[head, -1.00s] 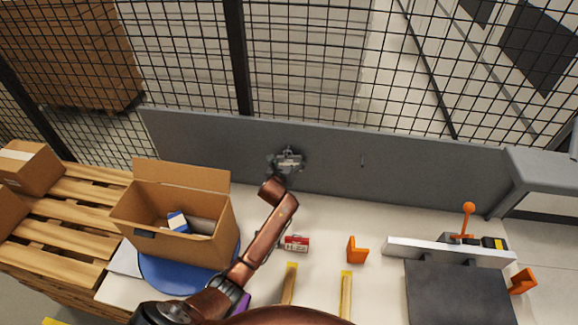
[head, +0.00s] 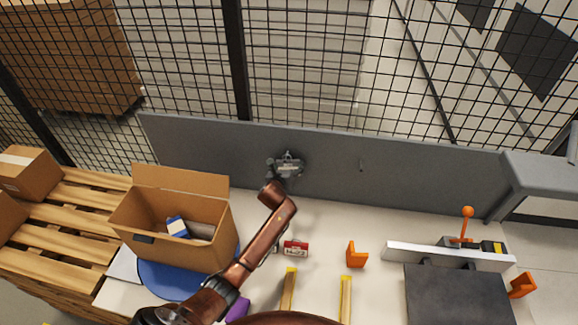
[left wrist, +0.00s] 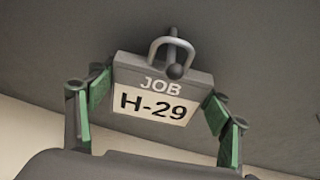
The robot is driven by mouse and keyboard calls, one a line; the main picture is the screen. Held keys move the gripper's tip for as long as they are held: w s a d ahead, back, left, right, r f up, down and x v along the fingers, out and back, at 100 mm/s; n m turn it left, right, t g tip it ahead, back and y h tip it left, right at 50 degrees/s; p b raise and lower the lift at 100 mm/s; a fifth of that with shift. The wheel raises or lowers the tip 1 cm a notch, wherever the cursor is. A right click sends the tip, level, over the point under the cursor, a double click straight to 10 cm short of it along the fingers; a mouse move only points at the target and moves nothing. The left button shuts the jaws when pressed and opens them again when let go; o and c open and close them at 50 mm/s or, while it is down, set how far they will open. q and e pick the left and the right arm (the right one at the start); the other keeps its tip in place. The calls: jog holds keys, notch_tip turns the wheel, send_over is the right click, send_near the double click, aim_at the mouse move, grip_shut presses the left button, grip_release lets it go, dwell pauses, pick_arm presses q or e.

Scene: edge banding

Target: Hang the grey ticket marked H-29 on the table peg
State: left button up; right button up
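The grey ticket (left wrist: 162,90) reads JOB H-29 on a pale label and hangs against the grey panel, slightly tilted in the left wrist view. Its wire loop (left wrist: 153,50) is around the ball-ended peg (left wrist: 175,71), whose stem crosses the loop's top. My left gripper (left wrist: 158,100) is open, with one green-padded finger at each side of the ticket and small gaps between. In the head view my left gripper (head: 288,166) is at the panel, small and hard to make out. My right gripper is not in view.
A second small peg (head: 361,165) is on the grey panel (head: 420,178) to the right. A red ticket (head: 295,248) lies on the white table. An open cardboard box (head: 170,222) is at left. Orange brackets (head: 356,254) and a metal fence (head: 440,254) are at right.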

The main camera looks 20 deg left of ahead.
pick_arm(q)
jog(key=o, duration=0.5)
